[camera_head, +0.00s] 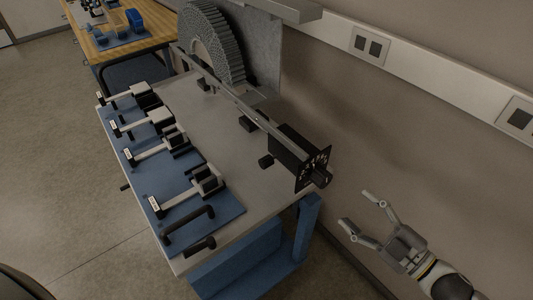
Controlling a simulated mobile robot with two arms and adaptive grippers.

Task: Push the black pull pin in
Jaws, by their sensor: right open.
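A black box (288,147) sits at the right end of a long rail over the grey-topped table. Its end has a black plate (312,168) with white markings and a stubby black cylinder (322,179) sticking out. Small black knobs (266,162) show along the rail's near side. I cannot tell for certain which of these black parts is the pull pin, or how far out it stands. My right gripper (354,208) is open and empty, to the right of the table and apart from the plate. My left gripper is not in view.
A blue mat (222,214) on the table (190,96) holds several clamp-like tools (185,197) and black handles (187,222). A large toothed wheel (222,45) stands at the back. A wooden bench (140,42) is at upper left. The wall lies close at right.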

